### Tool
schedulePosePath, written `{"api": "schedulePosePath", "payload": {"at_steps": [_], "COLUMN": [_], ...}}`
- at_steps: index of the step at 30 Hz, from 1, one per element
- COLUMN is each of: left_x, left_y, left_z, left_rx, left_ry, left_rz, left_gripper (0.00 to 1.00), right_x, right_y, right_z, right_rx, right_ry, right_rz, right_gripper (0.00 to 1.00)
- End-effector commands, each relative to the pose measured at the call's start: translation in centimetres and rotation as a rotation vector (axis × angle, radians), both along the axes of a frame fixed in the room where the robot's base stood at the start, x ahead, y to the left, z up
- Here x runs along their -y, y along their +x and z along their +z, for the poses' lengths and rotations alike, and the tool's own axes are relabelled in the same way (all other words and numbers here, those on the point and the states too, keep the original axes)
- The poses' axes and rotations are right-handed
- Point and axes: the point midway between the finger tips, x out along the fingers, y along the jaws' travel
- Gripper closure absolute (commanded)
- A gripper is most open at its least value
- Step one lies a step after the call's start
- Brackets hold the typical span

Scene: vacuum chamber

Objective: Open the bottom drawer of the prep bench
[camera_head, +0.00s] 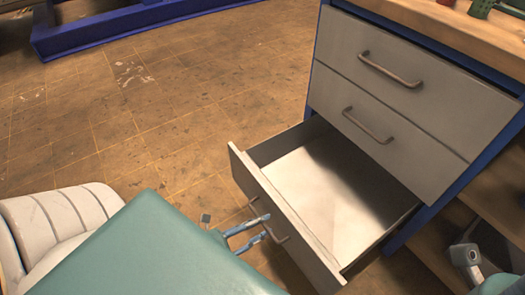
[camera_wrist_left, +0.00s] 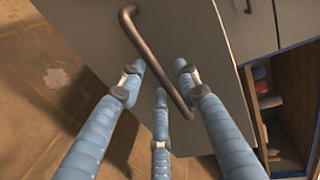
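The prep bench (camera_head: 420,100) has grey drawers in a blue frame. Its bottom drawer (camera_head: 285,215) is pulled well out; its inside looks empty. The upper two drawers are shut. My left gripper (camera_head: 264,227) is at the bottom drawer's front, by its dark bar handle (camera_head: 281,238). In the left wrist view, the handle (camera_wrist_left: 158,60) runs between the spread blue fingers of the left gripper (camera_wrist_left: 158,82). Gaps show on both sides of the bar, so the gripper looks open around it.
The wooden bench top (camera_head: 460,35) holds green items at its edge. Open wooden shelves (camera_head: 485,185) lie right of the drawers; small items show on a shelf in the wrist view (camera_wrist_left: 265,100). The tiled floor (camera_head: 150,120) left of the drawer is clear. A blue frame (camera_head: 130,25) stands far back.

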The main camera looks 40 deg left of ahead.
Motion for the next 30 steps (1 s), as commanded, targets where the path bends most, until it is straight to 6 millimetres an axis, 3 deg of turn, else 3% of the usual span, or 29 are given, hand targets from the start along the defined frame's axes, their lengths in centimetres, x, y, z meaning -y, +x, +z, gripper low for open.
{"api": "schedulePosePath", "payload": {"at_steps": [9, 15, 30], "left_x": [-2.2, -3.3, -3.7], "left_y": [-6.2, -9.0, -10.0], "left_z": [1.2, 1.9, 2.2], "left_rx": [-0.004, -0.001, 0.001], "left_ry": [0.000, 0.000, -0.001], "left_rz": [0.000, 0.001, 0.000], "left_gripper": [0.67, 0.67, 0.67], "right_x": [0.0, 0.0, 0.0], "right_y": [0.0, 0.0, 0.0], "right_z": [0.0, 0.0, 0.0], "right_rx": [-0.001, -0.001, -0.001], "right_ry": [0.001, 0.001, 0.001], "right_rz": [0.000, 0.000, 0.001], "right_gripper": [0.60, 0.60, 0.60]}}
